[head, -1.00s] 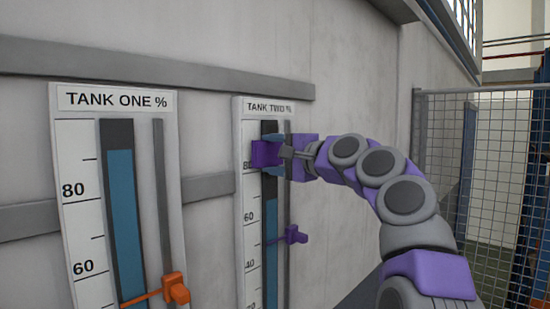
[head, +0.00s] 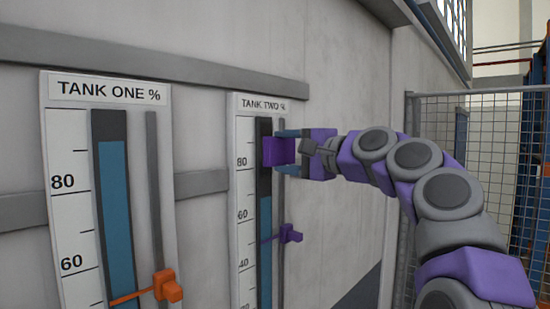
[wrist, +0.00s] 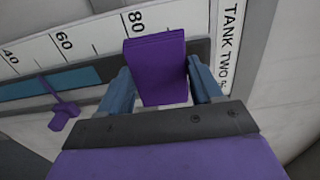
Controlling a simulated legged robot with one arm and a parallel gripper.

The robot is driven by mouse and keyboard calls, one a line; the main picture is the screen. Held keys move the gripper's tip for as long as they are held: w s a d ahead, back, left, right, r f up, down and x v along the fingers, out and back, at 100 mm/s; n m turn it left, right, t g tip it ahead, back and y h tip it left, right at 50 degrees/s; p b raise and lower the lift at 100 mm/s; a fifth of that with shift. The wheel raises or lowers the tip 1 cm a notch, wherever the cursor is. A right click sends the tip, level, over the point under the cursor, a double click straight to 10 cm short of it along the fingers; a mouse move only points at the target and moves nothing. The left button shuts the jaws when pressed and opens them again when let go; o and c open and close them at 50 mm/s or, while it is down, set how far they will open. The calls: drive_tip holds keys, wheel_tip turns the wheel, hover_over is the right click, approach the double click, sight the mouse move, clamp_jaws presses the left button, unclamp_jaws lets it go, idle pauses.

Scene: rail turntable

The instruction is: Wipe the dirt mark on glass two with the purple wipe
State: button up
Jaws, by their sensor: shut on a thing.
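The purple wipe (head: 278,151) is a block held between the blue-grey fingers of my gripper (head: 288,150). In the wrist view the wipe (wrist: 157,68) fills the space between both fingers. It is in front of the upper part of glass two (head: 265,215), the tube on the TANK TWO % gauge, near the 80 mark. It overlaps the tube's right side in the head view; I cannot tell whether it touches the glass. Blue fills the tube's lower part, with a dark part above. I see no dirt mark; the wipe hides some of the tube.
A purple pointer (head: 290,234) sits lower on the tank two gauge. The TANK ONE % gauge (head: 68,220), with an orange pointer (head: 167,286), is at left. A grey rail (head: 180,68) runs above both. A mesh fence (head: 490,180) stands at right.

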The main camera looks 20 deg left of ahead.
sight(282, 152)
drive_tip(key=shift+s+d, duration=0.1)
drive_tip(key=shift+d, duration=0.2)
drive_tip(key=shift+a+f, duration=0.1)
drive_tip(key=shift+a, duration=0.1)
drive_tip(key=shift+s+d, duration=0.2)
drive_tip(key=shift+d, duration=0.05)
drive_tip(key=shift+b+v, duration=0.3)
drive_tip(key=shift+v, duration=0.6)
drive_tip(key=shift+d, duration=0.55)
drive_tip(key=shift+a, duration=0.15)
